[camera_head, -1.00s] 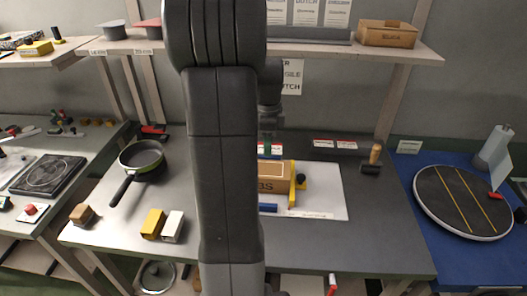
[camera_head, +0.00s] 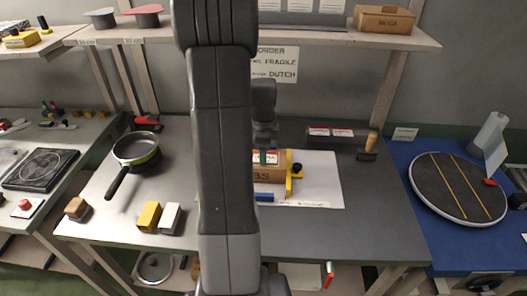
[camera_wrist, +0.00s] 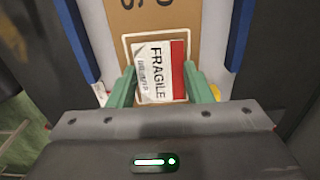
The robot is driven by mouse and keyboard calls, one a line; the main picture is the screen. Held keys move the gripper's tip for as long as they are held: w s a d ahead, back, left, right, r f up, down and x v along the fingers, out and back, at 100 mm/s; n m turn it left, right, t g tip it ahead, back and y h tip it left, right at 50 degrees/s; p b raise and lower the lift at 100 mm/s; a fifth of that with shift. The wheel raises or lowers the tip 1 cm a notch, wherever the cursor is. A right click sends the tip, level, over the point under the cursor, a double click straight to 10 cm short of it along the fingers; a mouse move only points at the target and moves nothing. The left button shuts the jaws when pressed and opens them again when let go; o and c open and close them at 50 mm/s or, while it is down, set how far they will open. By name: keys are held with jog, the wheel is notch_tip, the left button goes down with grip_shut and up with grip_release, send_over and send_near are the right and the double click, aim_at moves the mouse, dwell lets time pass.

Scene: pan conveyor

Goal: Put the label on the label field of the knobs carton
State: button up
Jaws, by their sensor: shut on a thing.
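The knobs carton (camera_head: 270,175) is a brown box lying on a white sheet on the middle table, partly hidden by my arm. In the wrist view its brown top (camera_wrist: 165,14) carries dark print and a white-outlined label field (camera_wrist: 124,42). My gripper (camera_head: 267,157) is over the carton, its green fingers shut on the label (camera_wrist: 157,72), a white FRAGILE piece with a red stripe. The label overlaps the outlined field, its printed face toward the wrist camera. The field's near part is hidden by the label and my gripper. I cannot tell whether the label touches the carton.
A yellow stop (camera_head: 290,175) stands at the carton's right and a blue bar (camera_head: 264,198) lies at its front. A dark holder with more labels (camera_head: 342,132) is behind. A pan (camera_head: 135,149) and yellow block (camera_head: 148,216) are left. The table's front right is clear.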

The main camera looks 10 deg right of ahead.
jog(key=shift+s+f, duration=0.1)
jog(key=shift+f, duration=0.05)
jog(key=shift+s+a+f+b, duration=0.15)
jog(key=shift+s+f+b, duration=0.2)
jog(key=shift+f+b, duration=0.25)
jog(key=o, duration=0.9)
jog(key=shift+f, duration=0.15)
jog(key=shift+w+r+p, duration=0.1)
jog(key=shift+r+p, duration=0.25)
jog(key=shift+r, duration=0.05)
jog(key=r, duration=1.3)
jog(key=shift+w, duration=0.3)
